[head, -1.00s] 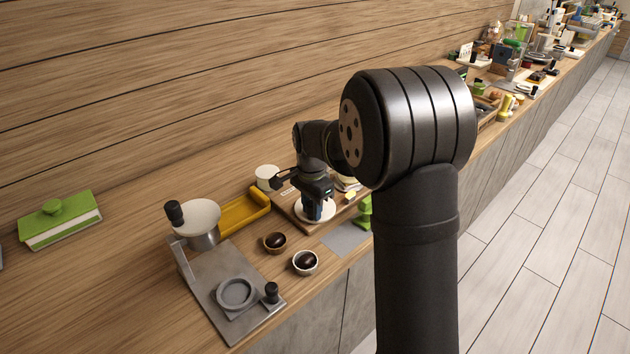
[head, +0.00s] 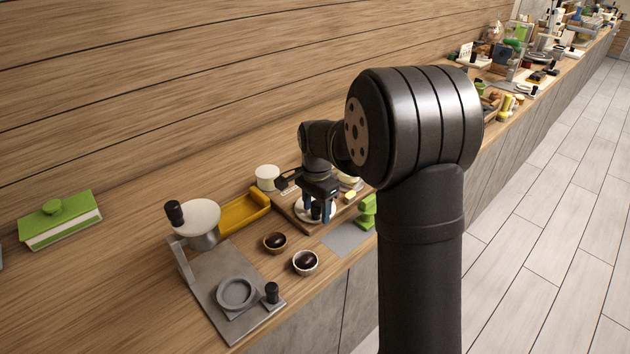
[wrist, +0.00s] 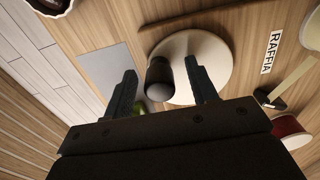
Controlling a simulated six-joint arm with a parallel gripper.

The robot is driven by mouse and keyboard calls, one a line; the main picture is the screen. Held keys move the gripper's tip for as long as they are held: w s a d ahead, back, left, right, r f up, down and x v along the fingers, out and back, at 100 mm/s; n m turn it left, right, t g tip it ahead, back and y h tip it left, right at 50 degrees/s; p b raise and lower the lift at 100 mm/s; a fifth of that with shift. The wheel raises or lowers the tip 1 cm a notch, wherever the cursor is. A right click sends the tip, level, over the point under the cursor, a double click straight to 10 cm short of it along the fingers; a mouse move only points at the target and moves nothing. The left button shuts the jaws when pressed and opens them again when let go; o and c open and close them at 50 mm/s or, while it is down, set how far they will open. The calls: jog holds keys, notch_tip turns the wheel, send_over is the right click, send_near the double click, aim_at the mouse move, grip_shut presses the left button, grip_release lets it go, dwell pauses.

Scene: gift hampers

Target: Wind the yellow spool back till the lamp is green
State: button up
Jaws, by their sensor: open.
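A pale round disc (head: 303,213) with an upright black knob (head: 316,212) sits on a wooden board (head: 284,208). In the wrist view the knob (wrist: 158,78) stands near the edge of the disc (wrist: 210,50). My gripper (head: 316,207) is over the disc, pointing down. Its two fingers, also in the wrist view (wrist: 162,88), are apart on either side of the knob, with gaps showing. A small yellow thing (head: 350,196) is right of the gripper; I cannot tell whether it is the spool or the lamp. I can make out no green lamp light.
A label reading RAFFIA (wrist: 271,52) lies beside the disc. A red-sided round thing (wrist: 290,131) is near my gripper. A green block (head: 368,212) and a grey mat (head: 345,239) are at the front. Two small bowls (head: 275,242) and a yellow tray (head: 246,212) stand left.

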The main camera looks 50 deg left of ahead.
jog(key=shift+r, duration=4.5)
notch_tip(320, 180, up, 18)
jog(key=shift+f, duration=0.25)
jog(key=shift+f, duration=0.1)
notch_tip(320, 180, down, 18)
jog(key=shift+f, duration=0.1)
